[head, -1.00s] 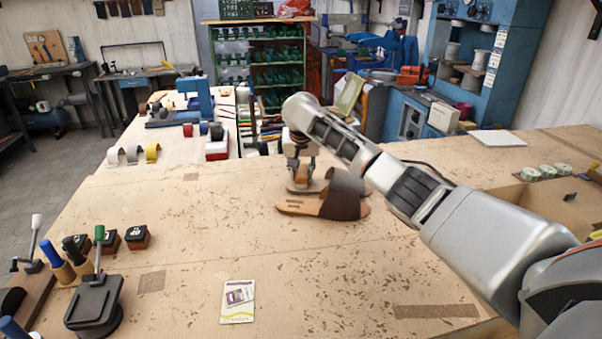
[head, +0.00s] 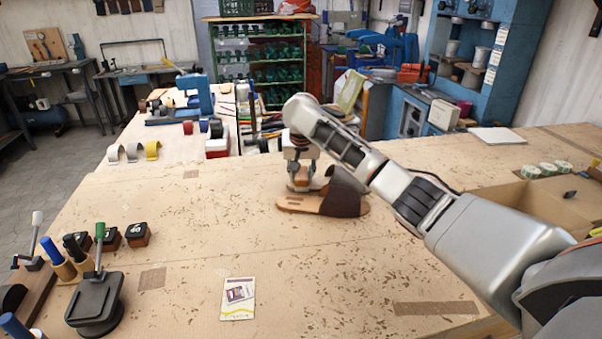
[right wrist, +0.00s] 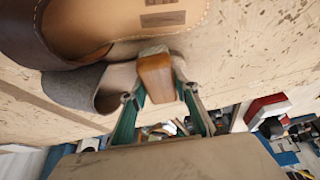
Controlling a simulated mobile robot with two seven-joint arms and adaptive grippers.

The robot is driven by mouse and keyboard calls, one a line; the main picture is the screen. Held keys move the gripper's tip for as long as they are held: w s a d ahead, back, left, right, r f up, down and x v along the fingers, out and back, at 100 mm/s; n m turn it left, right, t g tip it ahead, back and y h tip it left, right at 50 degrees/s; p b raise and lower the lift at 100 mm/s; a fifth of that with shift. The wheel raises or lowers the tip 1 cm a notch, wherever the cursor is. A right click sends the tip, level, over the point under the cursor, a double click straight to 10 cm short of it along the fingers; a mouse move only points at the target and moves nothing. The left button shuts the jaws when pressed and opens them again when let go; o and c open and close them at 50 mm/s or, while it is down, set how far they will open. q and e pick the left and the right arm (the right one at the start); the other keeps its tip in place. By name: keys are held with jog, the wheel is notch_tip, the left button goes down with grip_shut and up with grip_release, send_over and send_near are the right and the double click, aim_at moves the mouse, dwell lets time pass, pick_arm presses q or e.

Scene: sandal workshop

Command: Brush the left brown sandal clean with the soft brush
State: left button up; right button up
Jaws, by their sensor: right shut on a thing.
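My right gripper (head: 301,172) is shut on a wooden-backed brush (right wrist: 157,78). My left gripper is out of view.
A printed card (head: 238,298) lies on the front of the bench. A black press (head: 95,302) and several handled tools stand at the left. An open cardboard box (head: 535,205) is at the right. The middle left of the bench is clear.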

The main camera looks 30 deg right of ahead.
dwell(0.4)
jog(key=shift+w+d, duration=0.3)
jog(key=shift+w, duration=0.3)
jog(key=shift+w+d, duration=0.25)
jog(key=shift+w, duration=0.35)
jog(key=shift+s+f, duration=0.1)
jog(key=shift+s, duration=0.05)
jog(key=shift+s+a+f, duration=0.1)
jog(key=shift+s+a, duration=0.2)
jog(key=shift+s, duration=0.25)
jog(key=shift+s+a, duration=0.3)
jog(key=shift+s, duration=0.25)
jog(key=shift+r, duration=4.15)
